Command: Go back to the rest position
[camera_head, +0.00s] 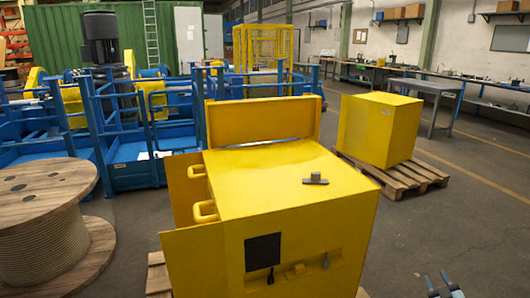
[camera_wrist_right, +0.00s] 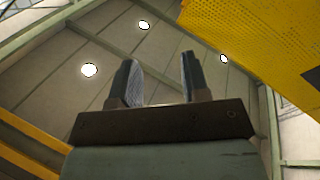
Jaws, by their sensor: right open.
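My right gripper (camera_head: 443,285) shows at the bottom right of the head view, apart from the yellow cabinet and to its right. In the right wrist view my right gripper (camera_wrist_right: 160,80) points upward, its two fingers apart with nothing between them. The yellow cabinet (camera_head: 270,180) stands in the middle of the head view, with a raised panel at its back and side doors swung out on the left. A small grey T-shaped part (camera_head: 316,180) lies on its top. My left gripper is in neither view.
A wooden cable spool (camera_head: 45,225) stands at the left. Blue railings (camera_head: 130,130) and machinery are behind. A second yellow box (camera_head: 380,128) sits on a wooden pallet (camera_head: 408,178) at the right. Open grey floor (camera_head: 455,220) lies at the right front.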

